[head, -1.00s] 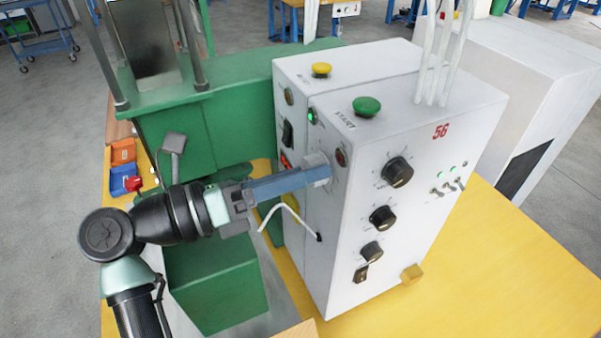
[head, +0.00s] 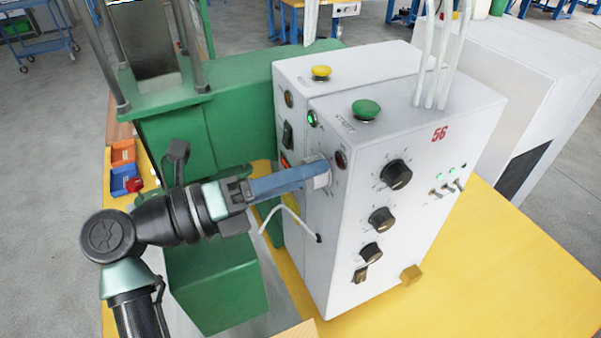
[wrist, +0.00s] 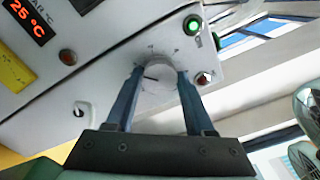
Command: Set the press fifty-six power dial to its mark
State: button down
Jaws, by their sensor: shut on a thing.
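The press marked 56 is a white control box (head: 350,260). Its pale grey round dial (wrist: 158,78) is on the panel facing my arm. My gripper (head: 318,174) is shut on this dial, with one blue finger on each side of it in the wrist view (wrist: 157,82). A short dark line on the dial's face points left in the wrist view. Small scale ticks show on the panel around the dial, but I cannot tell which is the mark. In the head view the fingers hide most of the dial.
A lit green button (wrist: 195,25) and a red lamp (wrist: 204,78) are close to the dial. Black knobs (head: 396,174) and switches are on the adjoining face. A white cable (head: 290,210) hangs below my gripper. Green press parts (head: 215,285) stand beneath my arm.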

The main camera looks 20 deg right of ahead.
jog(key=shift+c, duration=1.4)
grip_release()
jog(key=shift+a, duration=0.1)
jog(key=a+b, duration=0.4)
jog(key=a, duration=0.7)
jog(key=shift+s+a+f, duration=0.1)
jog(key=shift+s+a, duration=0.05)
jog(key=shift+a, duration=0.75)
